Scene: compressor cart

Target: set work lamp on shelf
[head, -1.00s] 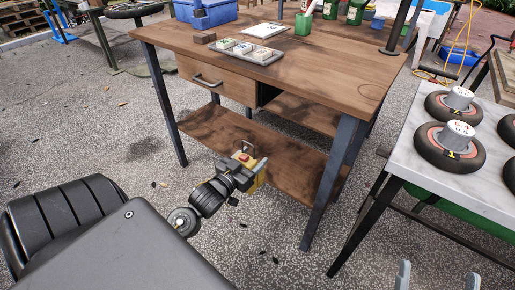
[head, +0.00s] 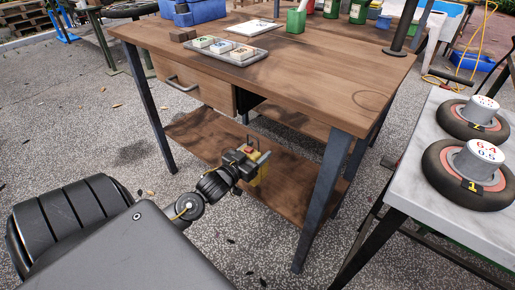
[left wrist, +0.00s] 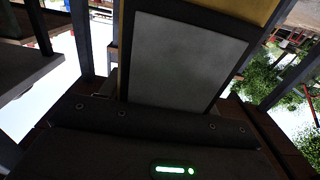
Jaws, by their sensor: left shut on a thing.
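The work lamp (head: 263,169) is a small yellow and black block at the end of my left arm in the head view. My left gripper (head: 248,163) is shut on it. The lamp is in front of the bench's wooden lower shelf (head: 205,137) and overlaps it in the picture; I cannot tell whether they touch. In the left wrist view the lamp (left wrist: 188,60) shows close up as a pale grey panel in a dark frame with a yellow edge, just beyond my left gripper (left wrist: 150,115). My right gripper is out of view.
The wooden bench top (head: 310,85) overhangs the shelf, with a drawer (head: 195,90) at left and a dark front leg (head: 322,200) right of the lamp. The visible left part of the shelf is bare. A white table (head: 410,190) with wheels stands at right.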

